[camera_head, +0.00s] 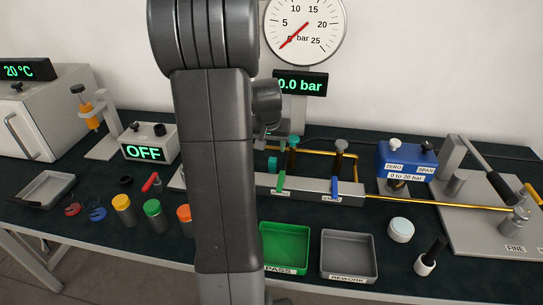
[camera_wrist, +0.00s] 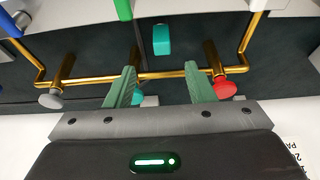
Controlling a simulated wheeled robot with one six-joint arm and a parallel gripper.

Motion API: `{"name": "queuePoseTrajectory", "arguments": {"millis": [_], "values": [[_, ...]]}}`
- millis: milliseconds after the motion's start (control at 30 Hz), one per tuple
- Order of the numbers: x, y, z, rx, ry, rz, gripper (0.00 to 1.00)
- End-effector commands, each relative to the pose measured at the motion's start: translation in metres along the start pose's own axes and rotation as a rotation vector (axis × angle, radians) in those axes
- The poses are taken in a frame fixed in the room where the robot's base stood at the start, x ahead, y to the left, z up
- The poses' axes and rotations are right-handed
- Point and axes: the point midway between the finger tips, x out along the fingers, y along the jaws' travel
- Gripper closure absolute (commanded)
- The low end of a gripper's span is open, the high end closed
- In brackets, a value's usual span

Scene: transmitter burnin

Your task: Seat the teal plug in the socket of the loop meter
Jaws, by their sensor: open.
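The teal plug (camera_wrist: 161,39) lies on the dark mat beyond my fingertips, roughly centred between them in the wrist view. In the head view the teal plug (camera_head: 272,160) shows just right of my arm, behind the grey manifold. In the head view my arm hides much of the gripper. A white box (camera_head: 150,145) with a green OFF display stands left of my arm; I cannot tell whether it is the loop meter. No socket can be made out.
A brass pipe (camera_wrist: 155,75) with a red knob (camera_wrist: 224,87) and a grey knob (camera_wrist: 51,98) runs close to my fingers. The grey manifold (camera_head: 310,187) has green and blue handles. A green tray (camera_head: 285,271) and a grey tray (camera_head: 349,278) stand in front. The blue transmitter (camera_head: 407,160) is right.

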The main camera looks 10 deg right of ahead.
Motion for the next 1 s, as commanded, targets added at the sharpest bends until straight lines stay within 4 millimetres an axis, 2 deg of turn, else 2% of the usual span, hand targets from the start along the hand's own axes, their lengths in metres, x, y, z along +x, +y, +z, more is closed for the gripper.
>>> {"name": "queuePoseTrajectory", "arguments": {"millis": [100,233,600,867,1000], "values": [[-0.010,0.004,-0.011,0.003,-0.050,0.000,0.51],[-0.007,0.005,-0.013,0.000,-0.088,-0.004,0.51],[0.058,0.004,-0.007,-0.001,-0.091,-0.004,0.51],[0.075,0.003,-0.005,-0.001,-0.088,-0.004,0.51],[0.092,-0.001,-0.001,-0.001,-0.092,-0.003,0.51]]}}
